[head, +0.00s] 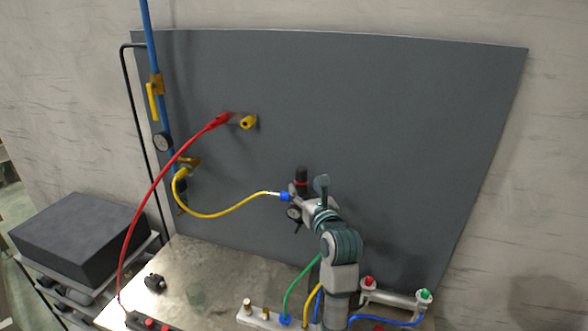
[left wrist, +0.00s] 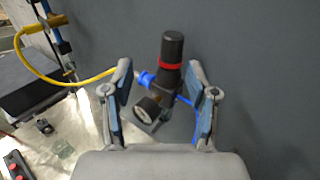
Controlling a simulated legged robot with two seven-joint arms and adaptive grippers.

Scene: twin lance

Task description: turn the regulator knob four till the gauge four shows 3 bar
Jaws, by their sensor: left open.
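The regulator is mounted on the grey panel. Its black knob (head: 301,174) with a red ring stands upright on top in the head view. In the left wrist view the knob (left wrist: 172,48) rises beyond and between the fingertips. The small round gauge (head: 293,212) sits below the knob, partly hidden by my gripper. It also shows in the left wrist view (left wrist: 147,108), but its reading is too small to tell. My left gripper (left wrist: 162,80) is open, its fingers either side of the regulator, with no grip on the knob. My right gripper is not in view.
A yellow hose (head: 225,213) runs into the regulator's left side by a blue fitting (head: 284,197). A red hose (head: 160,180) hangs left of it. A manifold block with several fittings (head: 262,317) lies on the workbench (head: 205,275). The panel's right side is clear.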

